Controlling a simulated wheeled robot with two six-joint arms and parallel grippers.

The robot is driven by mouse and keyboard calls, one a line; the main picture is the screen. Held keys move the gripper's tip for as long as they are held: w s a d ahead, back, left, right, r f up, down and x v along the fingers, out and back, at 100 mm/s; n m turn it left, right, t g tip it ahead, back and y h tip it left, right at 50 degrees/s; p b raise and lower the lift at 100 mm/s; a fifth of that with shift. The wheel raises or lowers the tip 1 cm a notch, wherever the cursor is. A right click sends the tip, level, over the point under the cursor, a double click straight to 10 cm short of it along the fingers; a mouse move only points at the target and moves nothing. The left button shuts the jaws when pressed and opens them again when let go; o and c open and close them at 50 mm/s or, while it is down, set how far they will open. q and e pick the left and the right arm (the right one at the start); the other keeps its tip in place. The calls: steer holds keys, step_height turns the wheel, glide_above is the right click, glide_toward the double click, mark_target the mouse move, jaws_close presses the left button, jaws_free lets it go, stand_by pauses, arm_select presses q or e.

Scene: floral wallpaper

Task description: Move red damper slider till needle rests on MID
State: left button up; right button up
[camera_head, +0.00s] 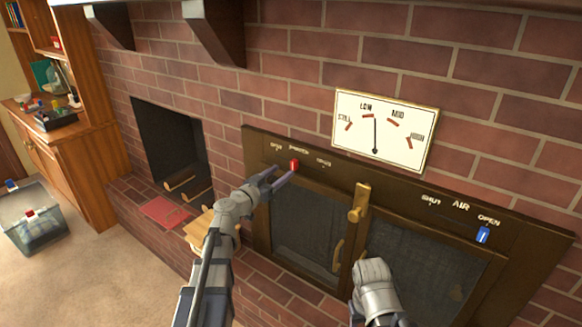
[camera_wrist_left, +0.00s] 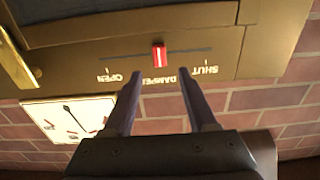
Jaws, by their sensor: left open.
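The red damper slider (camera_head: 294,165) sits on its slot in the brown fireplace panel. It also shows in the left wrist view (camera_wrist_left: 159,55), near the middle of the slot between SHUT and OPEN. The white dial (camera_head: 350,142) hangs above the panel. Its black needle (camera_head: 375,133) points nearly straight up, between the LOW and MID marks and closer to LOW. My left gripper (camera_head: 283,177) is open and empty, its fingers pointing at the slider. In the wrist view the slider lies beyond the gap between the fingertips (camera_wrist_left: 160,84), apparently not touched. My right gripper's fingers are not seen.
A blue AIR slider (camera_head: 483,235) sits at the panel's right, by OPEN. A brass latch (camera_head: 359,203) sticks out between the glass doors. A dark opening (camera_head: 170,150) is at left. A clear bin (camera_head: 30,228) stands on the carpet beside a wooden cabinet (camera_head: 85,175).

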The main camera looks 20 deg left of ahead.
mark_target(293, 164)
arm_select(q)
steer(key=x, duration=0.6)
jaws_close()
stand_by(0.3)
steer(key=shift+s, duration=0.1)
stand_by(0.9)
